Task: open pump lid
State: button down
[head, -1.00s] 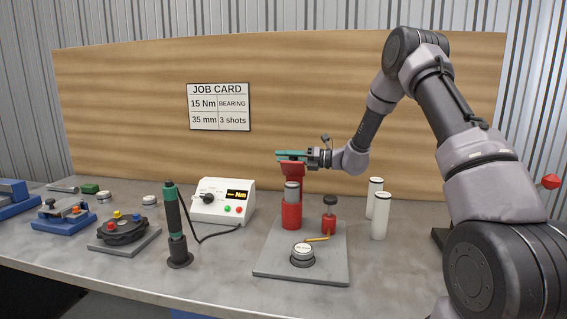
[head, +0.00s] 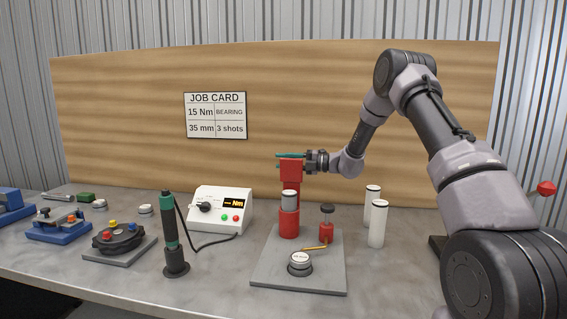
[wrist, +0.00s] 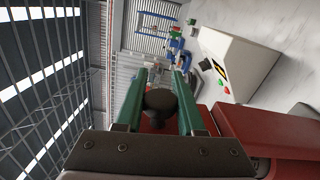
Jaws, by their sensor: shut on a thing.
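The pump stands on a grey base plate (head: 265,272), with a red cylinder (head: 289,222) and a silver top (head: 289,199). A red lid (head: 291,170) stands raised above and behind the silver top, its broad face towards the head camera. My gripper (head: 289,156) is at the lid's upper edge, reaching in from the right. In the wrist view its green fingers (wrist: 164,76) are shut around a dark round knob (wrist: 162,101), with red surface behind it. In the head view the knob is hidden behind the lid.
A small red post with a dark cap (head: 327,222) and a round button (head: 300,261) share the plate. Two white cartridges (head: 377,222) stand to the right. A control box (head: 220,209) and an upright green-handled driver (head: 169,230) stand to the left. A wooden panel (head: 330,90) rises behind.

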jog(key=shift+w, duration=0.1)
dwell(0.3)
jog(key=c, duration=0.5)
grip_release()
jog(key=shift+d, duration=0.1)
jog(key=d, duration=0.3)
jog(key=s+d, duration=0.1)
jog(key=d, duration=0.3)
jog(key=s+d, duration=0.1)
jog(key=d, duration=0.2)
jog(key=shift+s+d, duration=0.1)
jog(key=shift+d, duration=0.15)
jog(key=shift+d, duration=0.15)
